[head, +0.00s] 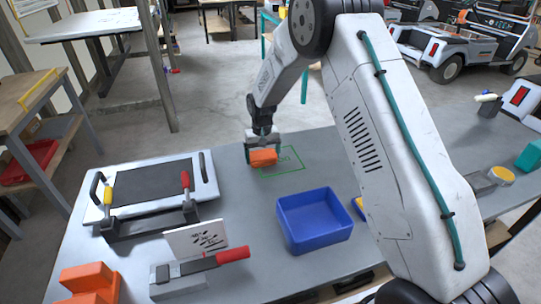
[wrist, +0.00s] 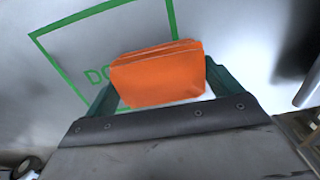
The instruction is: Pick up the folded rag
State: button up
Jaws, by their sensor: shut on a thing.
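The folded rag (head: 263,157) is an orange, layered block shape over the grey table, at the near-left part of a green outlined rectangle. In the wrist view the rag (wrist: 157,75) sits between the two teal fingers, filling the space between them. My gripper (head: 263,150) points down and is shut on the rag. I cannot tell whether the rag touches the table or hangs just above it. Part of the rag's near side is hidden by the gripper in the wrist view.
The grey table (head: 240,185) holds a blue bin (head: 315,220), a tray-like panel with clamps (head: 150,180), a small handwritten card (head: 196,240), a red-handled tool (head: 230,256) and orange blocks (head: 88,285). The green outline (head: 300,165) is otherwise clear. Carts stand far right.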

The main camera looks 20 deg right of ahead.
aim_at(263, 154)
jog(key=shift+r, duration=0.6)
notch_tip(263, 154, up, 2)
jog(key=shift+r, duration=0.1)
jog(key=s, duration=0.5)
jog(key=s+r, duration=0.1)
jog(key=s, duration=1)
jog(key=shift+d+r, duration=0.25)
jog(key=shift+d, duration=0.05)
